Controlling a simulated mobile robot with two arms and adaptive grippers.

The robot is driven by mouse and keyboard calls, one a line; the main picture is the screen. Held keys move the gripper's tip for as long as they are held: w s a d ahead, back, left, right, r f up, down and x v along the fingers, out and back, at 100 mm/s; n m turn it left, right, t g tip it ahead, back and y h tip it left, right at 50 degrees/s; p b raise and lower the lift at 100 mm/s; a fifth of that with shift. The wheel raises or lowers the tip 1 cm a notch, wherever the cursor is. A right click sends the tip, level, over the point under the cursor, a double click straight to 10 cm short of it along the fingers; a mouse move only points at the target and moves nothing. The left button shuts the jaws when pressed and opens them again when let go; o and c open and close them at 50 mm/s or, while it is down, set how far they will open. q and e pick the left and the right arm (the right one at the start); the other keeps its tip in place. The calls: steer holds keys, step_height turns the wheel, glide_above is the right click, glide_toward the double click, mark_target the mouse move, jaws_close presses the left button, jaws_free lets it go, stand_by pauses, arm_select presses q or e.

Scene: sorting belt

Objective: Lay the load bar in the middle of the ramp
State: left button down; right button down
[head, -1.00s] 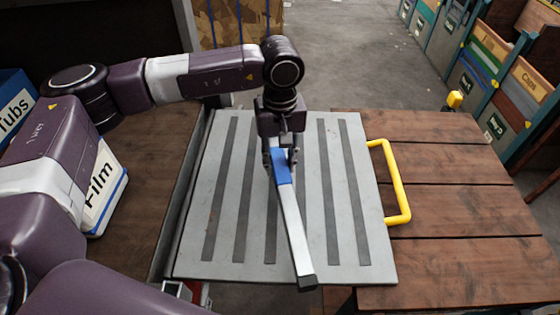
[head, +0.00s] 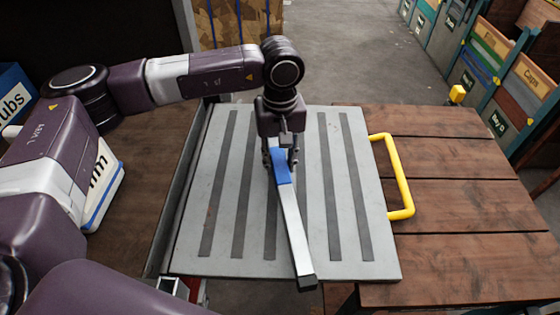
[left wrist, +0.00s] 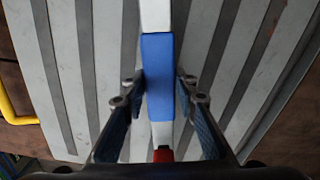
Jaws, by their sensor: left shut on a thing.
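The load bar is a long pale bar (head: 294,232) with a blue middle sleeve and a dark end cap. My left gripper (head: 281,163) is shut on its blue sleeve, which also shows between the fingers in the left wrist view (left wrist: 157,80). The ramp (head: 387,250) is a grey plate with several dark grip strips and a yellow handle on its right side. The bar is over the ramp, slightly slanted, its dark end reaching past the near edge. I cannot tell whether it touches the ramp. My right gripper is not in view.
The ramp lies between a dark wooden surface (head: 140,210) on the left and a slatted wooden table (head: 460,200) on the right. The yellow handle (head: 402,185) stands out over the table. A white labelled box (head: 103,190) is behind my left arm. Bins (head: 505,70) line the right.

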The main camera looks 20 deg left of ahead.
mark_target(280, 164)
arm_select(q)
steer(key=shift+f+b, duration=1.4)
steer(key=c, duration=1.5)
jaws_free()
steer(key=shift+o, duration=1)
steer(key=shift+s+f, duration=0.1)
steer(key=shift+f, duration=0.1)
steer(key=o, duration=0.5)
steer(key=shift+r, duration=0.1)
steer(key=shift+r+p, duration=2)
steer(key=shift+r, duration=3.05)
steer(key=shift+d+f, duration=0.1)
